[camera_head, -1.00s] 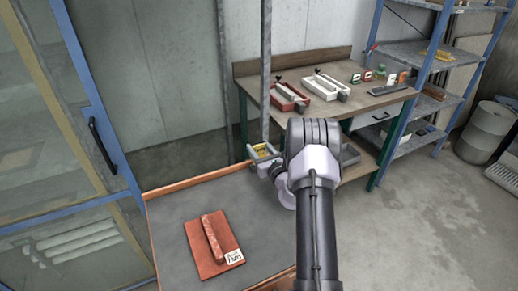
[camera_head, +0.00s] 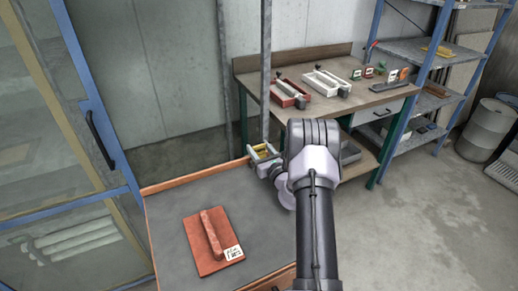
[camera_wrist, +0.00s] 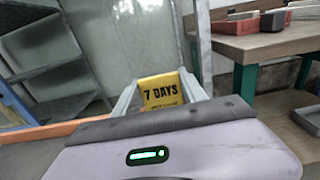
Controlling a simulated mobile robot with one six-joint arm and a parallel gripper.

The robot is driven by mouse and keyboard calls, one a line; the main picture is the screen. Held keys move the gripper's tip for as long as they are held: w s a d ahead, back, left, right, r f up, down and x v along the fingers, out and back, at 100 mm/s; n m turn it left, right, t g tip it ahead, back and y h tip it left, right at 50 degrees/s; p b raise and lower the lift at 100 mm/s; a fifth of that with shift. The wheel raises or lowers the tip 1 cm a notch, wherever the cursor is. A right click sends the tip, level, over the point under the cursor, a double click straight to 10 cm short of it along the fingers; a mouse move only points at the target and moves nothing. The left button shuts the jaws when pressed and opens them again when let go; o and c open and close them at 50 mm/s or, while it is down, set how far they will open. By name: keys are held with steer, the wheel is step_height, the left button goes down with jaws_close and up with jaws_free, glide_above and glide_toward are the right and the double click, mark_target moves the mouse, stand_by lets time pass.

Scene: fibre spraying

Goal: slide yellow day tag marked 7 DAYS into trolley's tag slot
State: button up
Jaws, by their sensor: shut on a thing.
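The yellow day tag (camera_wrist: 162,90) reads 7 DAYS in the wrist view and is held upright between the fingers of my gripper (camera_wrist: 160,95). In the head view the tag (camera_head: 263,152) shows as a small yellow patch between the fingers of my gripper (camera_head: 262,156), by a grey metal post at the far edge of the trolley (camera_head: 178,208). My gripper is shut on the tag. The trolley's tag slot cannot be made out; I cannot tell whether the tag touches it.
A red plate with a bar and a white label (camera_head: 212,243) lies on the trolley top. A workbench (camera_head: 345,96) behind carries moulds and small coloured tags. A blue shelf rack (camera_head: 425,75) stands at right. A blue-framed glass door (camera_head: 75,150) is at left.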

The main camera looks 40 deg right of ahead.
steer(key=shift+f+b, duration=0.35)
steer(key=shift+f, duration=0.15)
steer(key=o, duration=1.4)
steer(key=p+v, duration=0.3)
steer(key=v, duration=1.4)
steer(key=shift+s+f+p, duration=0.1)
steer(key=shift+s+p, duration=0.15)
steer(key=shift+p, duration=0.15)
